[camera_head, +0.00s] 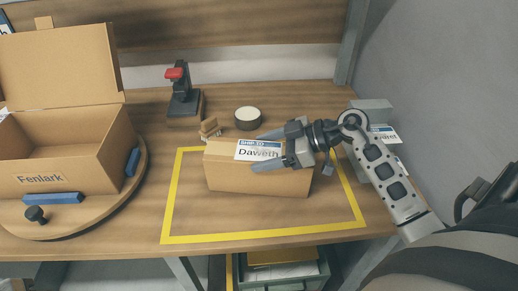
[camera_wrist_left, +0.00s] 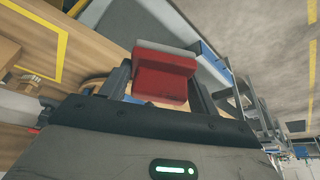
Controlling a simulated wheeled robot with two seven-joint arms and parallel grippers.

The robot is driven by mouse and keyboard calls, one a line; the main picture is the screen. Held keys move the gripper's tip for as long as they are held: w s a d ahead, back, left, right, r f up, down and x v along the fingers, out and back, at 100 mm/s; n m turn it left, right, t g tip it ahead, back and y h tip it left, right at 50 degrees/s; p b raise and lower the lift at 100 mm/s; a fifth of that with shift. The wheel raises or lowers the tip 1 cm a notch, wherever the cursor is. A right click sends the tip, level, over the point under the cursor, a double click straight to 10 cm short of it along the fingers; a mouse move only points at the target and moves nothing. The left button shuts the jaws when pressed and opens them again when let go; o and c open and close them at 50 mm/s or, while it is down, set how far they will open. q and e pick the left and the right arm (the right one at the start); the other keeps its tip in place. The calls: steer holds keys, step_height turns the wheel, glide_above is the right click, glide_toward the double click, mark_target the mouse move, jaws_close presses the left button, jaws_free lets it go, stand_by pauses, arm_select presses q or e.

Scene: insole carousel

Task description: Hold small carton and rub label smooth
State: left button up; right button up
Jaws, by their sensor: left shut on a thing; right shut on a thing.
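The small carton (camera_head: 258,182) lies closed inside a yellow taped rectangle on the table. A white label (camera_head: 258,150) with a blue header reading "SHIP TO" and the name "Daweth" is on its top, partly covered by my right gripper. My right gripper (camera_head: 262,151) is shut across the carton, one finger at its far side and one at its near side. My left gripper (camera_wrist_left: 160,85) is outside the head view. In the left wrist view it is shut on a red block with a grey top (camera_wrist_left: 163,78).
An open Feniark box (camera_head: 65,165) stands on a round turntable (camera_head: 95,217) at left. A red-topped black device (camera_head: 183,100), a tape roll (camera_head: 248,118) and a small wooden piece (camera_head: 209,127) stand behind the carton. The yellow taped area (camera_head: 265,236) is clear in front.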

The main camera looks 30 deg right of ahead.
arm_select(q)
steer(key=shift+r, duration=2.35)
arm_select(e)
steer(key=o, duration=1.1)
steer(key=v, duration=1.2)
